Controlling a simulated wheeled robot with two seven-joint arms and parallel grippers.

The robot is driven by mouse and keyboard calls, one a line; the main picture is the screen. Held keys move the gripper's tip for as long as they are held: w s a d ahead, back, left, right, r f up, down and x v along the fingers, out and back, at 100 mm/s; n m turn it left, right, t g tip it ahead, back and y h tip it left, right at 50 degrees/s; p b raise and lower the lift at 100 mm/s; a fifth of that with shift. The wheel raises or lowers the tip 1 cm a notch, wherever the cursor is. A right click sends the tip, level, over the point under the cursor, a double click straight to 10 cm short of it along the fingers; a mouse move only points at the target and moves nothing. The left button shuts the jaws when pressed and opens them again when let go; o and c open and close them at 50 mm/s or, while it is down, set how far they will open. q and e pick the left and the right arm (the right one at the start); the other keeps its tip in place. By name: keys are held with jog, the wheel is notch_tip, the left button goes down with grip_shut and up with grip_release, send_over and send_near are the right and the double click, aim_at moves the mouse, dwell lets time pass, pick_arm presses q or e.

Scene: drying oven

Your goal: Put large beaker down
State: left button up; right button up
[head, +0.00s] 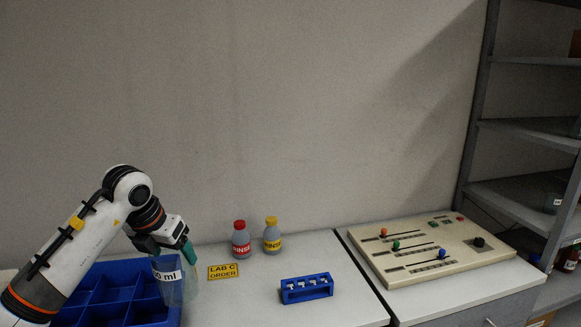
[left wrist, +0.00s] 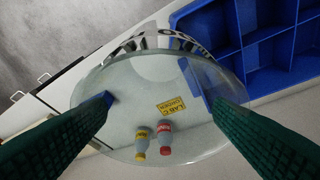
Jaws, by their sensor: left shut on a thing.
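The large beaker (head: 178,281) is clear glass with a white label ending in "0 ml". My left gripper (head: 171,250) is shut on it near its rim, at the right edge of the blue compartment box. In the left wrist view the beaker (left wrist: 150,120) fills the middle between the two green fingers of the gripper (left wrist: 160,100). Through its glass I see the sign and two bottles. Whether its base touches the table cannot be told. My right gripper is not in view.
The blue compartment box (head: 85,276) stands left. A yellow "LAB C ORDER" sign (head: 223,271), red-capped (head: 241,239) and yellow-capped (head: 272,235) rinse bottles and a blue rack (head: 307,289) stand right. A control panel (head: 430,250) and grey shelves (head: 525,125) are farther right. Table before the sign is clear.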

pick_arm(q)
jog(key=s+d+f+m+g+y, duration=0.1)
jog(key=s+d+f+m+g, duration=0.3)
jog(key=s+m, duration=0.65)
jog(key=s+d+f+m+g, duration=0.2)
jog(key=s+d+f+m, duration=0.4)
jog(key=m, duration=0.7)
jog(key=s+d+f+m+g+y, duration=0.1)
jog(key=s+d+f+m+g, duration=0.25)
jog(key=s+m, duration=0.7)
jog(key=w+a+n, duration=0.1)
jog(key=w+a, duration=0.2)
jog(key=a, duration=0.5)
jog(key=shift+f+h, duration=0.25)
jog(key=shift+h, duration=0.15)
jog(key=shift+w+d+r+t, duration=0.1)
jog(key=shift+w+t, duration=0.15)
jog(key=shift+t, duration=0.1)
